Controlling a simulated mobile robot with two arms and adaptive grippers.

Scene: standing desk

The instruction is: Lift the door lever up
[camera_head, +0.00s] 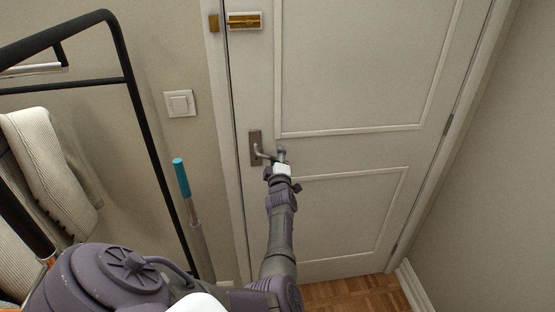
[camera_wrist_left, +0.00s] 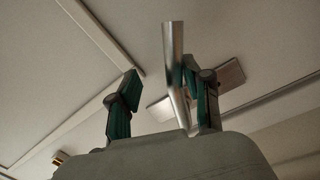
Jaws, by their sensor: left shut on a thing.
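The white door (camera_head: 350,75) has a silver door lever (camera_head: 264,155) on a rectangular plate (camera_head: 254,141) near its left edge. The lever points right and looks roughly level in the head view. My left gripper (camera_head: 281,156) is at the lever's free end, shut on it. In the left wrist view, the lever (camera_wrist_left: 176,65) runs between the two fingers of my left gripper (camera_wrist_left: 160,95), close to the right finger. A gap shows beside the left finger. The gripper partly hides the lever's end in the head view. My right gripper is not in view.
A brass latch (camera_head: 245,20) sits higher on the door. A light switch (camera_head: 180,103) is on the wall. A black rack (camera_head: 140,120) with a pale cloth (camera_head: 50,165) and a teal-topped pole (camera_head: 181,178) stand at the left. Wooden floor (camera_head: 350,297) shows below the door.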

